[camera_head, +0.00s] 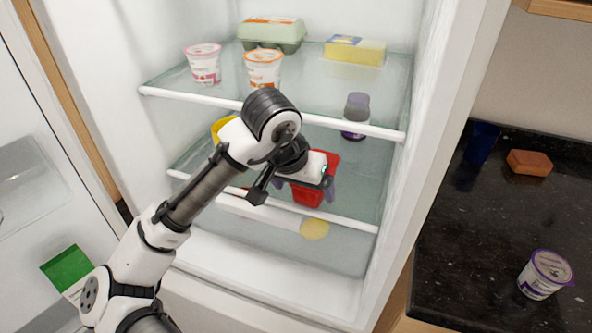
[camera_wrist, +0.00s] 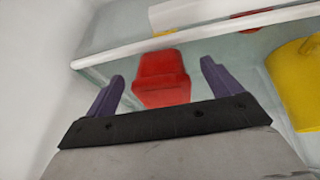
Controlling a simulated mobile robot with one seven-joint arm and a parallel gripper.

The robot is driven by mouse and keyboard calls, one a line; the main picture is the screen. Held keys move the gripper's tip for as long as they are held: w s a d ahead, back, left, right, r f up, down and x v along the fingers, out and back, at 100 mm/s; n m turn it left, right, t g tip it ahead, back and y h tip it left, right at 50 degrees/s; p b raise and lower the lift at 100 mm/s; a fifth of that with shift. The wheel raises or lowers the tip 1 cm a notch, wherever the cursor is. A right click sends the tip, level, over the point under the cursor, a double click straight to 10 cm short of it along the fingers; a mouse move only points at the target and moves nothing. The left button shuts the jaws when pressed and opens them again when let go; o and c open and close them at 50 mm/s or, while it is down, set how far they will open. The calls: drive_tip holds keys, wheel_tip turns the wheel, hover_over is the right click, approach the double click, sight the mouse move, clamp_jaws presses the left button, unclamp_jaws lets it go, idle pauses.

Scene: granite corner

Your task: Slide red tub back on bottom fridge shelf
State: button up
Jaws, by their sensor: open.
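The red tub (camera_head: 308,196) stands on the lower glass shelf (camera_head: 357,208) of the fridge, close to its white front rail. My gripper (camera_head: 305,186) is at the tub, with the arm partly covering it. In the wrist view, the tub (camera_wrist: 162,78) shows between the two purple fingers of my gripper (camera_wrist: 162,82). A visible gap lies on each side, so the fingers are spread and hold nothing. The head view does not clearly show whether a finger touches the tub.
A yellow container (camera_head: 221,125) stands to the left, partly behind my arm; a purple-lidded jar (camera_head: 355,115) stands behind right. The upper shelf's rail (camera_head: 350,127) crosses above. Yogurt cups (camera_head: 203,65), an egg carton (camera_head: 272,32) and a yellow pack (camera_head: 354,50) occupy the upper shelf.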

sight(305, 204)
drive_tip(key=shift+x, duration=1.6)
